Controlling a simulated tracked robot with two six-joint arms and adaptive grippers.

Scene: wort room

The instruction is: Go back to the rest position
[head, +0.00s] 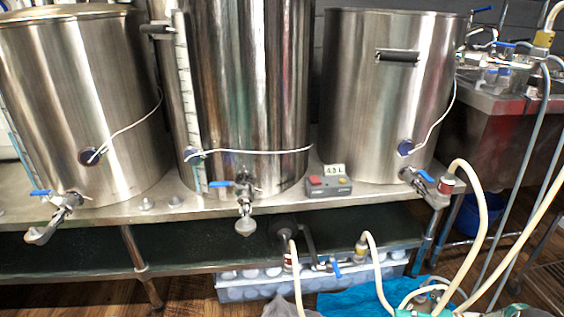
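Neither of my grippers shows in the head view, and no part of my arms can be made out. Three large steel kettles stand in a row on a steel bench (290,203): the left kettle (75,100), the middle kettle (250,90) and the right kettle (375,110). Each has a tap with a blue lever low on its front: the left tap (60,212), the middle tap (244,200) and the right tap (430,188).
A small control box (329,187) with a red button sits between the middle and right kettles. Pale hoses (480,225) hang at the right. A plastic crate (235,290) and a blue cloth (350,302) lie below the bench. A steel sink (500,110) stands at the right.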

